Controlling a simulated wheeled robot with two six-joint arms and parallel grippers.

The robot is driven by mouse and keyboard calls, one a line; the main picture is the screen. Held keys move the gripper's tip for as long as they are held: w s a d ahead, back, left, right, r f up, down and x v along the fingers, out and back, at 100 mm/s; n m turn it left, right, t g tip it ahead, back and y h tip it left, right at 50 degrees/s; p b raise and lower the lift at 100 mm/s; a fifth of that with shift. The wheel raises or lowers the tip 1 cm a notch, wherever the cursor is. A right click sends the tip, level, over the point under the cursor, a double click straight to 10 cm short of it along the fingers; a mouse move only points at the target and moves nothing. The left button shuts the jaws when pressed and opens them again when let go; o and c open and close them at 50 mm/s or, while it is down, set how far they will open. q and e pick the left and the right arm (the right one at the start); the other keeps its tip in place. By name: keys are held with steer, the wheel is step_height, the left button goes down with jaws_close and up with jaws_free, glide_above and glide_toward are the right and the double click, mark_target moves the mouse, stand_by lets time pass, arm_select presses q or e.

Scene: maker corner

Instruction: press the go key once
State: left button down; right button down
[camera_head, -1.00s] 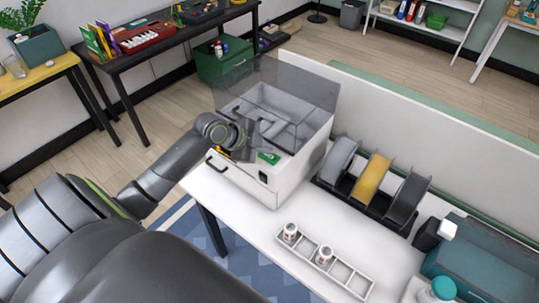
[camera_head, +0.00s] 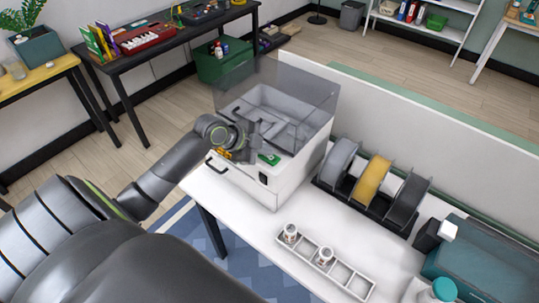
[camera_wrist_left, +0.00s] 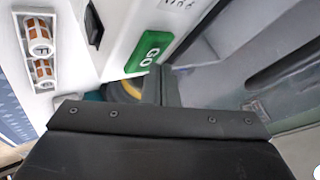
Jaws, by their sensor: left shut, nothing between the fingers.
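The go key (camera_head: 268,159) is a green bar on the front top edge of a white machine (camera_head: 248,188) with a clear raised lid. My left gripper (camera_head: 248,148) is shut and empty, just left of the key in the head view. In the left wrist view the dark gripper body fills the bottom, and the key lies just beyond it. The key's face shows uncovered; I cannot tell whether the fingertips touch its edge. My right gripper is not in view.
A spool rack (camera_head: 362,205) stands right of the machine. A divided white tray (camera_head: 343,278) with two small jars is at the table's front. A teal box (camera_head: 485,258) stands at the right. The white table (camera_head: 245,219) is clear between machine and tray.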

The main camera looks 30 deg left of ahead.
mark_target(265, 158)
arm_select(q)
steer(key=shift+r, duration=0.2)
step_height(265, 158, up, 6)
steer(key=p, duration=0.5)
steer(key=shift+f, duration=0.1)
stand_by(0.7)
